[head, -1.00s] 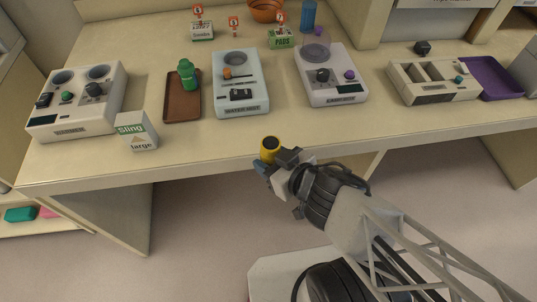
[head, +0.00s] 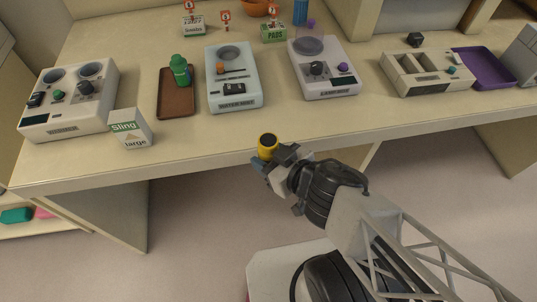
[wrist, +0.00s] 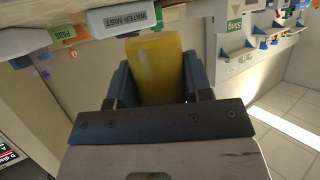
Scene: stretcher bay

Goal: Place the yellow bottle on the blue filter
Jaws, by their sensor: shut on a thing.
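The yellow bottle (head: 267,146) is in my gripper (head: 262,160), off the table's front edge. In the wrist view the yellow bottle (wrist: 155,68) stands between both jaws (wrist: 158,85), which are shut on it. A blue cylinder (head: 300,12) stands at the back of the table, cut by the top of the head view. I cannot tell if it is the blue filter. A pale blue device (head: 236,98), labelled like "WATER MIST" in the wrist view, lies on the table beyond my gripper.
Left of the pale blue device are a brown tray (head: 165,108) with a green bottle (head: 180,72), a Sling box (head: 130,129) and a two-dial device (head: 65,118). Right are a white device (head: 330,90), a slotted unit (head: 428,86) and a purple tray (head: 492,80). The front strip of table is clear.

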